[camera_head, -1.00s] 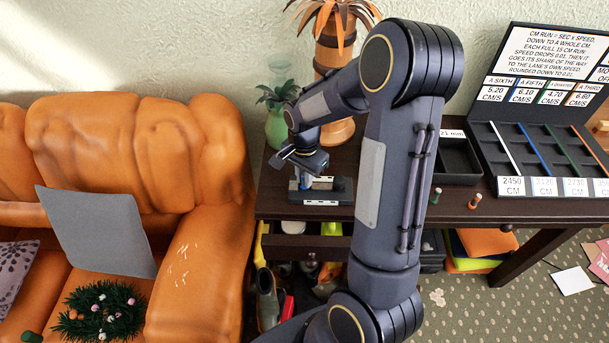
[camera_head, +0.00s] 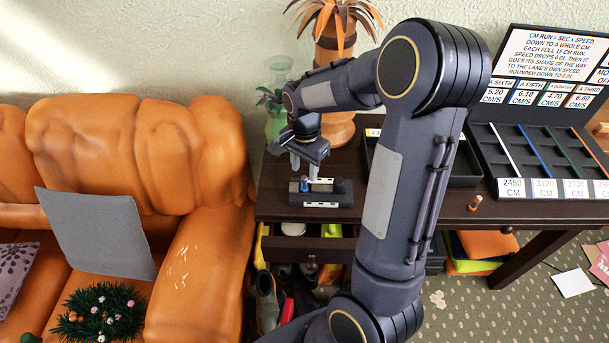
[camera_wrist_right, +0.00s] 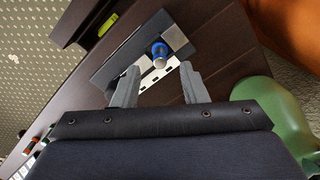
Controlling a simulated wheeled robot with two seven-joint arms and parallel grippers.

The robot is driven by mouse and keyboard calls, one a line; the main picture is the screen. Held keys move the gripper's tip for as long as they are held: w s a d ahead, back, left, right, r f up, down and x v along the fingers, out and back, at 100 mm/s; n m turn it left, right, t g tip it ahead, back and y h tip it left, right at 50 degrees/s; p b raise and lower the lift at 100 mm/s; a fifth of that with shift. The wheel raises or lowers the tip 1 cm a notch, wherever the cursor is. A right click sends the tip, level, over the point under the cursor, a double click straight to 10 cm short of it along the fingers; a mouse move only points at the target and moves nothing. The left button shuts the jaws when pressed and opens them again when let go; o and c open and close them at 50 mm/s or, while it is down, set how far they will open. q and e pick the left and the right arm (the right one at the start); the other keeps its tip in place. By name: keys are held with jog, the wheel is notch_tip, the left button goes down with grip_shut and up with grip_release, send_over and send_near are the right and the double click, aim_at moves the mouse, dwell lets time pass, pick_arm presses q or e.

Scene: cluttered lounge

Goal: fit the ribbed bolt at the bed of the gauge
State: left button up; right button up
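The gauge (camera_head: 338,199) is a dark block with a pale strip and white marked labels, lying on the brown table near its left end. A small blue piece with a metal-grey end (camera_wrist_right: 159,50), which looks like the bolt, stands at the gauge's bed; its ribs are too small to make out. It also shows in the head view as a blue spot (camera_head: 305,185). My right gripper (camera_head: 304,167) is just above the gauge, fingers pointing down. In the wrist view its two fingers (camera_wrist_right: 159,78) are apart and empty, with the blue piece beyond their tips. My left gripper is out of view.
A green vase (camera_head: 277,126) and a wooden planter (camera_head: 338,125) stand close behind my right gripper. A black tray (camera_head: 462,170) and a lane board with signs (camera_head: 548,150) are to the right. A small orange-topped peg (camera_head: 475,202) stands near the front edge. An orange sofa (camera_head: 200,240) is left.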

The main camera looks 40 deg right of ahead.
aim_at(304, 178)
jog(key=shift+r, duration=1.45)
jog(key=shift+s+a+r, duration=0.15)
jog(key=shift+r, duration=0.1)
jog(key=s+a+r+n+t+y, duration=0.2)
jog(key=s+a+r+n, duration=0.1)
jog(key=s+a+n, duration=0.3)
jog(key=s+a+r+n+t+y, duration=0.1)
jog(key=s+a+r+n+t, duration=0.2)
jog(key=s+a+n, duration=0.4)
jog(key=s+a+r, duration=0.1)
jog(key=s, duration=0.3)
jog(key=shift+s+r+n+t+y+p, duration=0.25)
jog(key=shift+s+n+t+y+p, duration=0.05)
jog(key=shift+y, duration=0.1)
